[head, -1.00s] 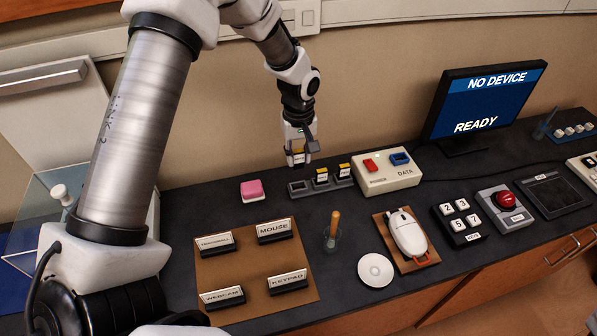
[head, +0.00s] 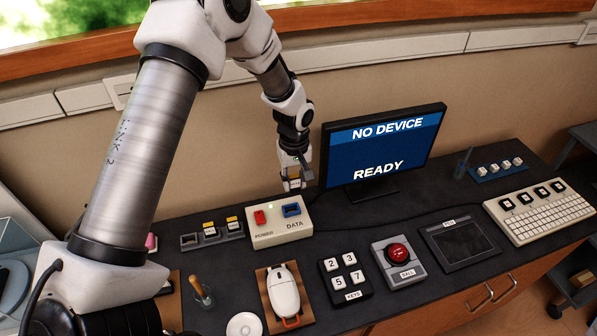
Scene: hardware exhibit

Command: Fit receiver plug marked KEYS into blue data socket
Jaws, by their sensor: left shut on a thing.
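My left gripper (head: 292,184) points down and is shut on a small receiver plug (head: 294,183) with a pale label. The print on it is too small to read. The plug is held just above and behind the beige box, over its right part. The blue data socket (head: 292,210) is on top of that box, right of the red power socket (head: 260,217). The plug appears apart from the socket. The keypad marked KEYS (head: 345,280) sits on the counter in front. My right gripper is out of view.
A grey rack (head: 212,233) left of the box holds two plugs and has an empty left slot. The monitor (head: 383,150) reading NO DEVICE, READY stands close to the gripper's right. A mouse (head: 284,290), a ball unit (head: 398,262) and a keyboard (head: 538,212) occupy the counter.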

